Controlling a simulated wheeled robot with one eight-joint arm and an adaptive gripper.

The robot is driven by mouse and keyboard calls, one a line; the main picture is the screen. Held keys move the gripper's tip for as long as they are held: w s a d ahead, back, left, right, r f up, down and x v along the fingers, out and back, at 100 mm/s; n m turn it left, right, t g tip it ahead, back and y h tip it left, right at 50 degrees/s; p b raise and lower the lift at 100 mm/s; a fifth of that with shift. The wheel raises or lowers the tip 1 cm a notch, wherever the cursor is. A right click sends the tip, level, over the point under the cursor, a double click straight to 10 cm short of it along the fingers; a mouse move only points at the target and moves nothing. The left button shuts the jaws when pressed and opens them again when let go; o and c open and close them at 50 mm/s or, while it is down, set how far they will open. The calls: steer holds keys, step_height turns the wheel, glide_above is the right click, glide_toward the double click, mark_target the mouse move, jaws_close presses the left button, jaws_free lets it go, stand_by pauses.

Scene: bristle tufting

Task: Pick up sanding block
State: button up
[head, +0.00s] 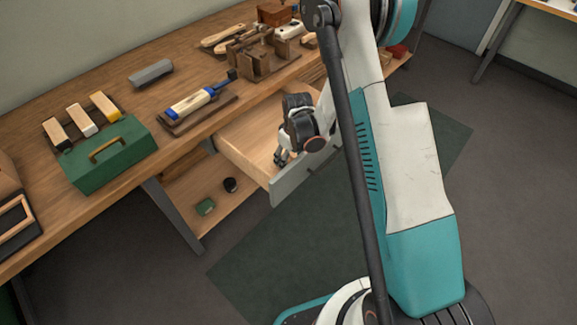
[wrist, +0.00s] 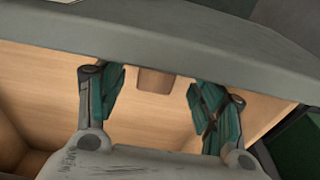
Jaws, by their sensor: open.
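In the wrist view a small brown block (wrist: 155,81), which looks like the sanding block, lies in the open drawer; the grey edge above hides part of it. My gripper (wrist: 156,90) is open, its two teal fingers on either side of the block in the picture, with a gap on both sides. I cannot tell how far above the block the fingertips are. In the head view my gripper (head: 281,158) points down at the open drawer (head: 240,147), near its grey front. The block cannot be made out in the head view.
A black pot (head: 230,184) and a green item (head: 205,206) sit on the lower shelf. The drawer walls are close around my gripper.

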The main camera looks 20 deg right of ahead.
steer(key=f, duration=0.2)
steer(key=f+b, duration=0.1)
steer(key=shift+w+a+f, duration=0.1)
steer(key=shift+w, duration=0.2)
steer(key=c, duration=1.2)
steer(key=shift+o, duration=0.2)
step_height(320, 180, up, 20)
steer(key=p, duration=0.7)
